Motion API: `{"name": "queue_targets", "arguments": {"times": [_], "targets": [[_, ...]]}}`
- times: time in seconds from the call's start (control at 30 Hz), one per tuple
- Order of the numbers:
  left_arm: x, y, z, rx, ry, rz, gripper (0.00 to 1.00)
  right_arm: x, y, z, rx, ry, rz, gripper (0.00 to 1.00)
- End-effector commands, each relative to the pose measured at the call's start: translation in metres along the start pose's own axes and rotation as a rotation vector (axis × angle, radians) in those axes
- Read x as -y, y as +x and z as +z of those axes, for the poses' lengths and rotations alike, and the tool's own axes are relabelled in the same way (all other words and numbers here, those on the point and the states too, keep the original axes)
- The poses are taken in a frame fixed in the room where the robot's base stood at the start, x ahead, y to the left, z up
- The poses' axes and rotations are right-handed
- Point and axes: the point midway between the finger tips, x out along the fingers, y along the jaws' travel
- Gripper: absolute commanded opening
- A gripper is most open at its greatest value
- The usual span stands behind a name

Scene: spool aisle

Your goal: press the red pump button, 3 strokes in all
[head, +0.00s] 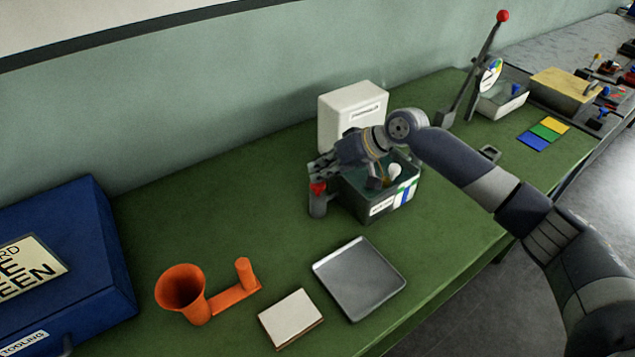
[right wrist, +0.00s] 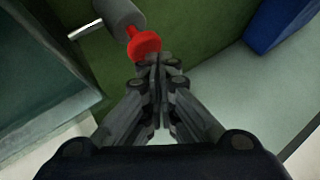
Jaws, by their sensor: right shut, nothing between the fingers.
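The red pump button (head: 318,188) sits on top of a grey cylinder (head: 317,205) attached at the left of a dark open tank (head: 375,208) on the green bench. In the right wrist view the red button (right wrist: 144,44) shows just beyond the fingertips, with the grey cylinder (right wrist: 118,14) behind it. My right gripper (head: 318,170) is shut and empty, its fingertips close above the button. I cannot tell whether the fingertips (right wrist: 157,60) touch it. My left gripper is not in view.
A white box (head: 352,112) stands behind the tank. A grey tray (head: 362,278), a pale block (head: 291,318) and an orange funnel piece (head: 182,290) lie in front. A blue box (head: 75,250) is at left. A red-knobbed lever (head: 480,65) stands at the back right.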

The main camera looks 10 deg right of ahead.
Motion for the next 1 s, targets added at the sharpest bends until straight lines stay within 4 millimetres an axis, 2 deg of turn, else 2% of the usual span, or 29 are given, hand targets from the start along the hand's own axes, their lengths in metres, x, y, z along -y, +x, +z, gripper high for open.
{"name": "queue_targets", "arguments": {"times": [1.0], "targets": [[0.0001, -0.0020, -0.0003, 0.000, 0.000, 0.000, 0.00, -0.0047, 0.0067, 0.0055, 0.002, 0.001, 0.000, 0.00]]}}
